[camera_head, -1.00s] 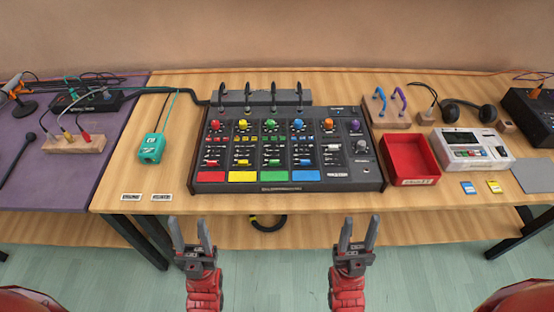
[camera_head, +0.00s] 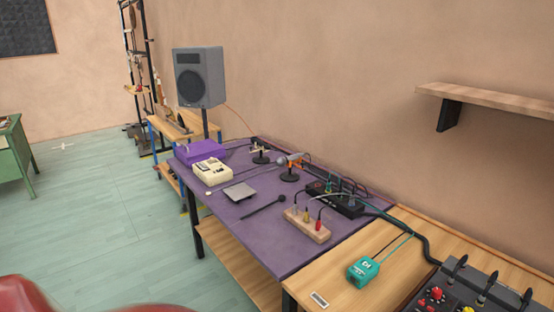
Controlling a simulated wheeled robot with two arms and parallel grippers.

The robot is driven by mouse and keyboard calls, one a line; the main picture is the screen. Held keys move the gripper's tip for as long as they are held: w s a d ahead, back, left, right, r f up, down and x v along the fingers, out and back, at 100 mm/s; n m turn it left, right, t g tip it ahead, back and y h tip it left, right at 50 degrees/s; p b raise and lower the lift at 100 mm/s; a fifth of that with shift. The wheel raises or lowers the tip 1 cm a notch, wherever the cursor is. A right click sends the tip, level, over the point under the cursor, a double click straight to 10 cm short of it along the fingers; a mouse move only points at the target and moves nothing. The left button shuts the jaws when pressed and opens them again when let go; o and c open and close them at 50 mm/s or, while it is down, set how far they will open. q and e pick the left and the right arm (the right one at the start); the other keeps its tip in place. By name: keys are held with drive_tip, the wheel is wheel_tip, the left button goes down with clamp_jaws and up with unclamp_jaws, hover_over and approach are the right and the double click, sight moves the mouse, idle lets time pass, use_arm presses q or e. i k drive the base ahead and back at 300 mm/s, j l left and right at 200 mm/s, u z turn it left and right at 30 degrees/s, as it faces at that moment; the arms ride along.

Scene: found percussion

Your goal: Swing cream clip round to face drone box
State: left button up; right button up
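On the purple-topped table (camera_head: 255,222) a small dark stand (camera_head: 261,157) carries a pale piece (camera_head: 259,146) at its top that may be the cream clip; it is too small to tell which way it faces. A second stand (camera_head: 289,176) nearer me holds a grey and orange piece (camera_head: 291,160). A black box (camera_head: 335,199) with cables lies to the right along the wall side. A purple box (camera_head: 200,151) sits at the table's far end. I cannot tell which is the drone box. Neither of my grippers shows.
A cream device (camera_head: 212,171), a grey plate (camera_head: 239,192), a black stick (camera_head: 263,208) and a wooden block with coloured plugs (camera_head: 307,224) lie on the purple table. A teal box (camera_head: 363,271) and the mixer (camera_head: 462,297) are nearer. Open floor (camera_head: 110,220) lies left.

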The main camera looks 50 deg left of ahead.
sight(264, 150)
drive_tip(key=u, duration=1.75)
drive_tip(key=z, duration=0.45)
drive_tip(key=i+j+z, duration=0.15)
drive_tip(key=j+z, duration=0.15)
drive_tip(key=i+j+z, duration=0.25)
drive_tip(key=j+z, duration=0.3)
drive_tip(key=j, duration=0.15)
